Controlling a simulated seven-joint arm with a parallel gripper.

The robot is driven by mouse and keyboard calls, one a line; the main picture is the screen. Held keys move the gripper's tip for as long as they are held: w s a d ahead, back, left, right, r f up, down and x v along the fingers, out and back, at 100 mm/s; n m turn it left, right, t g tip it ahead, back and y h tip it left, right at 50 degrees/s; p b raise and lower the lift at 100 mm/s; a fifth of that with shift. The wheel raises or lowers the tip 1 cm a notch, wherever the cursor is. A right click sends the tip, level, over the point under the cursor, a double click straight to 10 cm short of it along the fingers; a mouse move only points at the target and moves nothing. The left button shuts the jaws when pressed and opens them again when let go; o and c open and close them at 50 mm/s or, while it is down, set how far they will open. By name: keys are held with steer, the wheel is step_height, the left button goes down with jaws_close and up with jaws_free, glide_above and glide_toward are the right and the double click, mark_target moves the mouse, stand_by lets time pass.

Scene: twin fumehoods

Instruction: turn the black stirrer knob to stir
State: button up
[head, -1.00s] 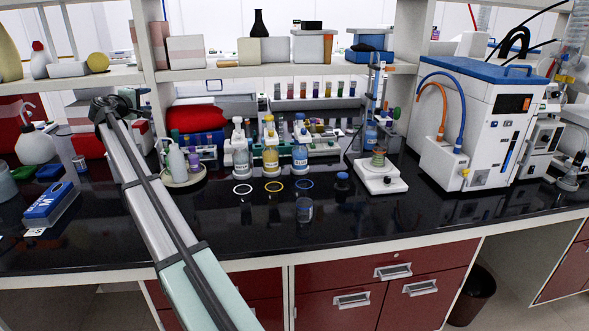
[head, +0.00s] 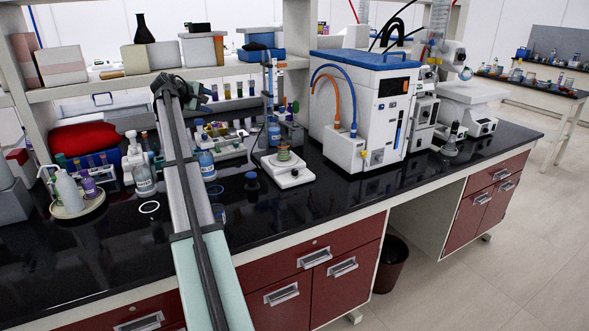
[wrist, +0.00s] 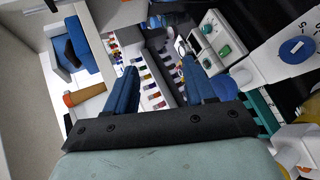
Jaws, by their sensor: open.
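The white stirrer (head: 270,168) sits on the black bench right of my arm in the head view, with a round greenish item (head: 284,154) on top. Its small dark knob (head: 295,172) is on the front part of the base, tiny at this distance. My gripper shows in the wrist view (wrist: 160,70) with two blue fingers apart and nothing between them. In the head view its hand is up at shelf height, left of and well above the stirrer. I cannot make out the black knob in the wrist view.
A large white machine (head: 355,105) with a blue lid stands right of the stirrer. A clamp stand (head: 270,95) rises behind it. A bottle (head: 207,165) and a small blue cap (head: 251,180) are to its left. The shelf (head: 110,85) runs behind. Bench in front is clear.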

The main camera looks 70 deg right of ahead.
steer(key=s+d+f+m+y, duration=0.2)
steer(key=s+f, duration=0.1)
steer(key=s, duration=0.5)
steer(key=s+d+f+m+y, duration=0.1)
steer(key=s+d+f+m, duration=0.15)
steer(key=s, duration=0.65)
steer(key=m+t+y, duration=0.4)
steer(key=m+y, duration=0.2)
glide_toward(295, 170)
steer(key=shift+n+h, duration=0.25)
steer(key=shift+h, duration=0.05)
steer(key=x, duration=0.8)
steer(key=shift+a+f, duration=0.15)
steer(key=shift+f, duration=0.15)
steer(key=shift+w, duration=0.1)
jaws_close()
